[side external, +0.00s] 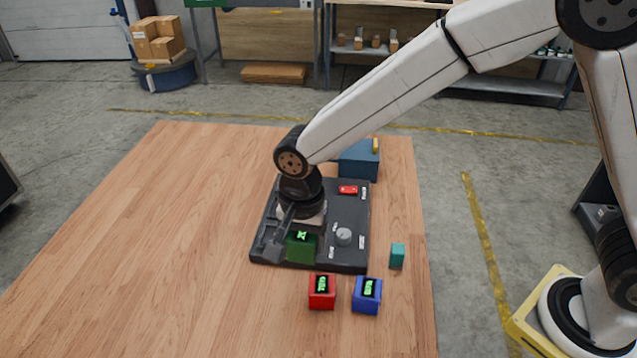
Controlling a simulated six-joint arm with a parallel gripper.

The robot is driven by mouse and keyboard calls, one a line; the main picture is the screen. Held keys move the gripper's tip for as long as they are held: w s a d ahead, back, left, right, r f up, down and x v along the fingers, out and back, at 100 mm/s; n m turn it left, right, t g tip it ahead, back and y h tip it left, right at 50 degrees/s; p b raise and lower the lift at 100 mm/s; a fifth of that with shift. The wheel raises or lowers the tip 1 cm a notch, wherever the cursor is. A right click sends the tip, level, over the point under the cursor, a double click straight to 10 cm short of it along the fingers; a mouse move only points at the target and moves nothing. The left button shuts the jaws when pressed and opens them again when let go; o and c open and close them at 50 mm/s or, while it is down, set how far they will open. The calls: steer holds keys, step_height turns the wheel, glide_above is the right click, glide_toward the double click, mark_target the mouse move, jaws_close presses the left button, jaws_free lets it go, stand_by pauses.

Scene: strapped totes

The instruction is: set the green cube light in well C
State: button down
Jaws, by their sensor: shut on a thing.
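The green cube light (301,252) has a glowing green mark on its top and is at the front part of the dark panel (358,212). My gripper (297,232) points down over the panel and is shut on the green cube. One dark finger shows at the cube's left; the other is hard to make out. I cannot tell whether the cube is inside a well or just above it. The wells are mostly hidden by my gripper and the cube, and no letter for well C is legible.
A red cube (321,292) and a blue cube (367,296), both with glowing tops, stand in front of the panel. A teal block (397,256) is at its right. The panel carries a grey knob (344,236) and red switch (348,189). A blue box (358,162) stands behind.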

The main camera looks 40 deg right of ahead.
steer(key=w+d, duration=0.4)
steer(key=w, duration=1.2)
steer(key=w+d+f, duration=0.3)
steer(key=w+d, duration=0.7)
steer(key=shift+w+d+n, duration=0.15)
steer(key=shift+d+n, duration=0.1)
steer(key=shift+n, duration=0.15)
steer(key=shift+f, duration=0.2)
steer(key=shift+f, duration=1.65)
steer(key=shift+f, duration=1.5)
jaws_free()
stand_by(0.3)
